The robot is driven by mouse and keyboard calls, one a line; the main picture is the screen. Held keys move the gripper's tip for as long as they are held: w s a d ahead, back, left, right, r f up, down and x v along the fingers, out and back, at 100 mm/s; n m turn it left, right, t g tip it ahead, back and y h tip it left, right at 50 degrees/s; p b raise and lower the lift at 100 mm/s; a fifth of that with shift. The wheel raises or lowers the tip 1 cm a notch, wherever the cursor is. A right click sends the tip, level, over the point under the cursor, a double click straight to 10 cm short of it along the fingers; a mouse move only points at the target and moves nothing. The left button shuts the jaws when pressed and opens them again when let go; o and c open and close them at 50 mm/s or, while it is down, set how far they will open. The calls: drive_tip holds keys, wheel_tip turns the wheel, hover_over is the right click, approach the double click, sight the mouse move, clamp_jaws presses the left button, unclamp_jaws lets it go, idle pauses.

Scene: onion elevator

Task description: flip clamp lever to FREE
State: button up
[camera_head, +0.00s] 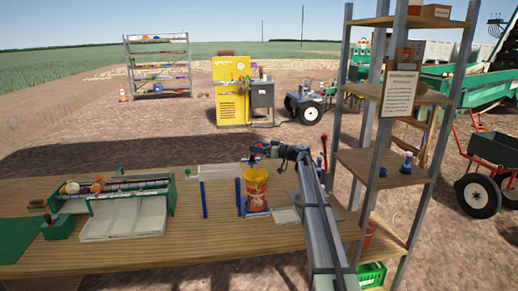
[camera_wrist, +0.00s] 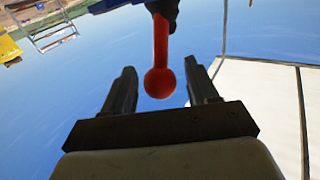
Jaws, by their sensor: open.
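The red clamp lever (camera_wrist: 161,55) with its round red knob shows in the wrist view. Its knob is between the two fingers of my open gripper (camera_wrist: 162,92), with a visible gap in the picture on both sides. The lever joins a dark and blue part at the top edge of that view. In the head view my gripper (camera_head: 262,150) is above the bench, just over the orange-red bucket (camera_head: 256,184). Small red and blue bits show by the gripper there, too small to make out. No FREE marking is legible.
The wooden bench (camera_head: 60,258) carries a green roller tray unit (camera_head: 122,215) on the left. A shelf rack (camera_head: 389,163) stands close on the right of my arm. Another red upright handle (camera_head: 323,145) shows beside my arm.

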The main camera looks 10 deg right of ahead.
clamp_jaws()
idle(0.5)
